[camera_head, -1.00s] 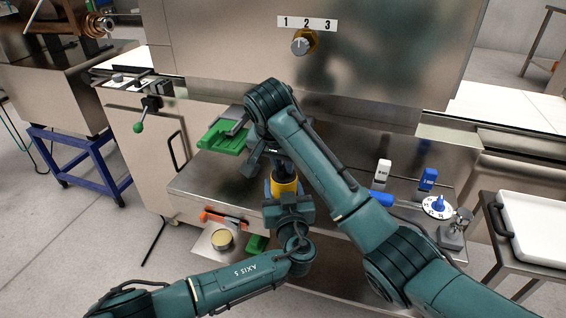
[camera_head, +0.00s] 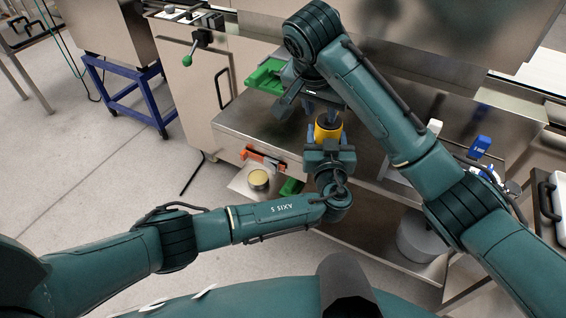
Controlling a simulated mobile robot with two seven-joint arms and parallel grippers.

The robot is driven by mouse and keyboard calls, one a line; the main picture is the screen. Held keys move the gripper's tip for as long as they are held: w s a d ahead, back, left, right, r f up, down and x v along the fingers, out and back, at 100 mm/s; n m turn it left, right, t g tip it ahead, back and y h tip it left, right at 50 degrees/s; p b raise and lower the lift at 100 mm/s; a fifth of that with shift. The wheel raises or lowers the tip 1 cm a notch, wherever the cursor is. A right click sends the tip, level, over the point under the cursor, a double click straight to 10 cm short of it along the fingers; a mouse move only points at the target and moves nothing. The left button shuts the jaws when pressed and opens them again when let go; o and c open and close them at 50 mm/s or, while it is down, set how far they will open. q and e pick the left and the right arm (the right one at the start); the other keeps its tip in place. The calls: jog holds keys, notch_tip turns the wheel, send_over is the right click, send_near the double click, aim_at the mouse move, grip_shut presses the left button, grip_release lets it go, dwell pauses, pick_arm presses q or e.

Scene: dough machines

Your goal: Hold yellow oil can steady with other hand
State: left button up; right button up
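The yellow oil can (camera_head: 327,132) stands upright near the front edge of the steel shelf, with a dark top. My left gripper (camera_head: 329,150) is at the can's near side and covers its lower part; its fingertips are hidden, so I cannot tell whether it grips the can. My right gripper (camera_head: 312,106) is just above and behind the can, pointing down. Its fingers look spread apart, with a blue-grey part showing between them over the can. I see no clear contact between the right fingers and the yellow body.
A green tray (camera_head: 266,77) lies behind to the left on the steel shelf (camera_head: 238,120). An orange-handled item (camera_head: 262,157) and a round tin (camera_head: 258,179) are at the lower left. A blue block (camera_head: 480,146) stands at the right. A grey bucket (camera_head: 420,238) is below.

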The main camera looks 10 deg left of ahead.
jog(key=s+a, duration=0.2)
jog(key=s, duration=0.5)
jog(key=s+a, duration=0.2)
jog(key=s, duration=0.6)
jog(key=shift+s+a+f, duration=0.25)
jog(key=shift+s+f, duration=0.05)
pick_arm(q)
jog(key=o, duration=1.1)
jog(key=shift+o, duration=0.2)
